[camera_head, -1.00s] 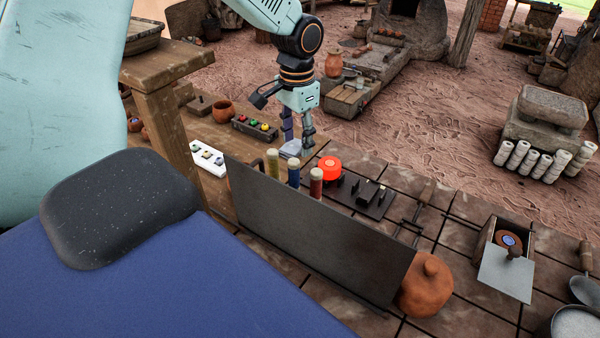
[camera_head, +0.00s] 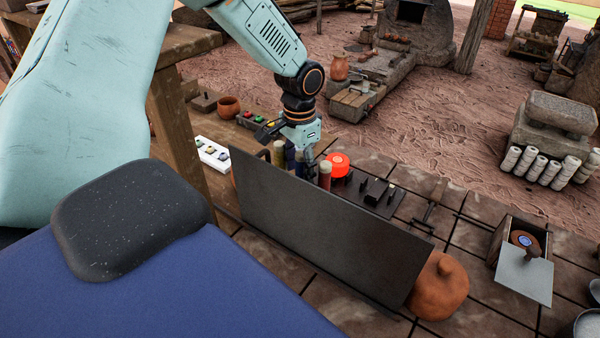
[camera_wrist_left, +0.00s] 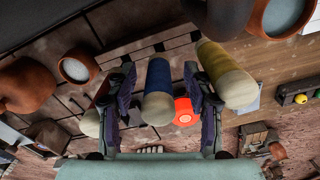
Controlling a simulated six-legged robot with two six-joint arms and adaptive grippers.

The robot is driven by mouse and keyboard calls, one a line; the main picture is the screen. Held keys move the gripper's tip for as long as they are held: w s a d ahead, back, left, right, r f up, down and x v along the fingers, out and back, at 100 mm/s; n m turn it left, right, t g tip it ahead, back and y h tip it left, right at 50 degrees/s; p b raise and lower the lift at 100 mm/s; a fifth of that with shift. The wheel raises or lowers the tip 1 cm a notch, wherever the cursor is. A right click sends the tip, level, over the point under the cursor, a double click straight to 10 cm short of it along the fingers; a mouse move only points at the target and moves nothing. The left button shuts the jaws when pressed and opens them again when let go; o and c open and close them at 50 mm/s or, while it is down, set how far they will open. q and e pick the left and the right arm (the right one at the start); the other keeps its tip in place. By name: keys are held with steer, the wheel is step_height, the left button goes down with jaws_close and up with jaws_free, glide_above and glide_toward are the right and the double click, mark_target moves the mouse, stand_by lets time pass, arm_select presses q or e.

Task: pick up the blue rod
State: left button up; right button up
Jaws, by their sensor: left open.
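The blue rod (camera_wrist_left: 158,80) with a pale end shows in the left wrist view between the two fingers of my left gripper (camera_wrist_left: 160,72). Its visible sides look clear of both fingers. In the head view my left gripper (camera_head: 301,152) is open, pointing down at the row of rods behind a dark upright panel. There the blue rod is largely hidden by the gripper and panel. A yellow rod (camera_wrist_left: 222,68) stands to one side of it, and a red rod (camera_head: 325,175) to the other. My right gripper is not in view.
The dark panel (camera_head: 320,225) stands in front of the rods. A glowing red button (camera_head: 338,163) and a black block fixture (camera_head: 377,194) lie to the right. A white switch strip (camera_head: 211,153) is at left. A lidded clay pot (camera_head: 437,288) stands by the panel's right end.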

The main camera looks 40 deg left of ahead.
arm_select(q)
steer(key=shift+f, duration=0.55)
steer(key=shift+w+d+f, duration=0.2)
steer(key=shift+f, duration=0.1)
steer(key=shift+c, duration=0.2)
steer(key=shift+s+a, duration=0.15)
steer(key=c, duration=0.9)
jaws_close()
